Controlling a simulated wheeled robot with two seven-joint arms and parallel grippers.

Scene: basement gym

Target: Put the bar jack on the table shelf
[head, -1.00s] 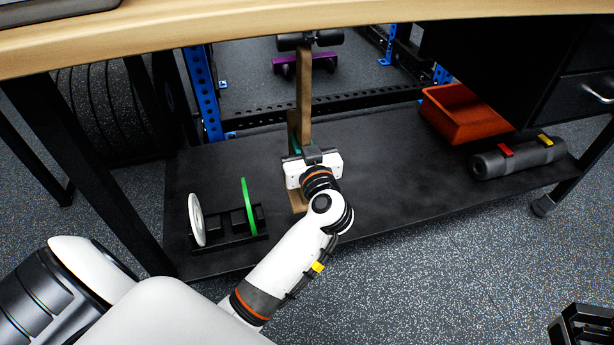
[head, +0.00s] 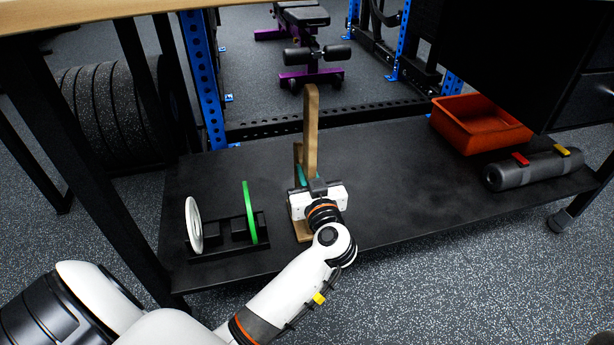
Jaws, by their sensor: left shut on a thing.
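The bar jack (head: 311,130) is a wooden, upright piece with a tall post, a shorter part with a teal patch beside it and a flat wooden foot. It stands upright at the middle of the black table shelf (head: 390,180). My left gripper (head: 314,188) is shut on it low down, and the gripper body hides part of the jack. The foot looks to be on or very near the shelf's surface; contact cannot be made out. My right gripper is not in view.
A plate rack (head: 228,240) with a white disc (head: 194,224) and a green disc (head: 249,212) stands left on the shelf. An orange bin (head: 480,125) and a grey roll (head: 530,169) lie right. The wooden tabletop (head: 90,12) is above. The shelf between jack and bin is clear.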

